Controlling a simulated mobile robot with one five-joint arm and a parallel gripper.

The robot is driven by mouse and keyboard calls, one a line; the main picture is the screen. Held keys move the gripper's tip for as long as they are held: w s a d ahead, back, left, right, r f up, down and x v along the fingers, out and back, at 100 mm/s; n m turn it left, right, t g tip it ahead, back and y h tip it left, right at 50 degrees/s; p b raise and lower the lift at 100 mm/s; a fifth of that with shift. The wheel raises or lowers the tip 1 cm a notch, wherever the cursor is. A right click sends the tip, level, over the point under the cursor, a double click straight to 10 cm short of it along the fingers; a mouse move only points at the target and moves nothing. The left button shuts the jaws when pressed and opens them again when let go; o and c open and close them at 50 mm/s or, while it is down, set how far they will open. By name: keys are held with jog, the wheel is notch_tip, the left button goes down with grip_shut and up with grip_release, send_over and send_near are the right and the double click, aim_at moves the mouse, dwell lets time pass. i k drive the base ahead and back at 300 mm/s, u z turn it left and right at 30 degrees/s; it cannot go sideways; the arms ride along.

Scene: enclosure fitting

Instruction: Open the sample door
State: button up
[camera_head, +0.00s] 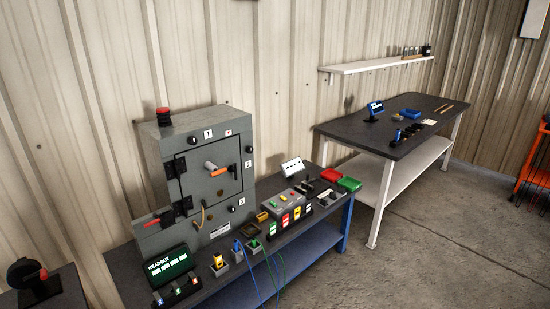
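A grey metal enclosure (160,140) stands on the left bench against the wall. Its front carries a square grey door (205,190), which I take to be the sample door and which looks closed. An orange handle (211,167) with a dark end sits on the door and lies roughly level. Black hinges (171,168) are on the door's left side. Black knobs beside labels 1 (193,141), 2 (249,149) and 3 (232,209) surround the door; whether they are locked I cannot tell. My gripper is not in view.
A red button (163,114) tops the enclosure, and a red lever (152,223) is at its lower left. A readout screen (168,264), cables, a button box (283,199) and red and green trays (331,175) crowd the bench. Open floor (430,250) lies at right.

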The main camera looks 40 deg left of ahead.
aim_at(195, 166)
jog(key=z, duration=0.15)
jog(key=i, duration=0.5)
jog(key=u, duration=3.3)
jog(key=i, duration=1)
jog(key=z, duration=0.05)
